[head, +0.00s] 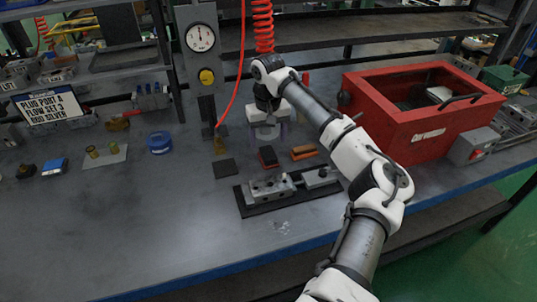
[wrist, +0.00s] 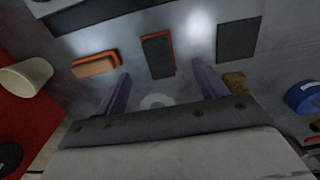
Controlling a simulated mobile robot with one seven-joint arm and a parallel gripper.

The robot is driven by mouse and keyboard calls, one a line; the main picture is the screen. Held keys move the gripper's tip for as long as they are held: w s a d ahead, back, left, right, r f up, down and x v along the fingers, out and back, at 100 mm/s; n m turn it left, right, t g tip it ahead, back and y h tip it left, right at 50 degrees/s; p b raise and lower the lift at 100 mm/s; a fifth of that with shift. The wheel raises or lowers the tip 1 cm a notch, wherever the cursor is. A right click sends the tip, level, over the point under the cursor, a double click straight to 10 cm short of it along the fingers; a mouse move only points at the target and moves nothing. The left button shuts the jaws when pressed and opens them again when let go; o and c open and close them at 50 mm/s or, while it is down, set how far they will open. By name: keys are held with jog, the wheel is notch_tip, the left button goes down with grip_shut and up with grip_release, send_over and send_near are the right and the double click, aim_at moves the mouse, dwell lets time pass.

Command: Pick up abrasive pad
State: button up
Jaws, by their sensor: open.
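Three flat pieces lie on the grey bench near my gripper, and I cannot tell for sure which is the abrasive pad. One is a dark block with a reddish edge (wrist: 158,55), also in the head view (head: 267,157). One is an orange-brown block (wrist: 95,64), at its right in the head view (head: 304,152). One is a thin plain dark square (wrist: 238,40), at its left in the head view (head: 226,168). My gripper (wrist: 163,82) is open and empty, its purple fingers apart, pointing toward the reddish-edged block. In the head view my gripper (head: 268,136) is just behind that block.
A valve block on a black plate (head: 270,191) sits in front of the pieces. A red toolbox (head: 420,140) stands right. A brass part (wrist: 235,79) and blue tape roll (head: 159,142) are left in the head view. A gauge post (head: 200,60) stands behind. Front-left bench is clear.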

aim_at(268, 152)
jog(key=shift+w+f+p, duration=0.2)
jog(key=shift+f+p, duration=0.3)
jog(key=shift+f, duration=1.3)
jog(key=shift+w+f+p, duration=0.15)
jog(key=shift+f+p, duration=0.35)
jog(key=shift+f, duration=1.25)
jog(key=shift+c, duration=0.4)
jog(key=c, duration=1)
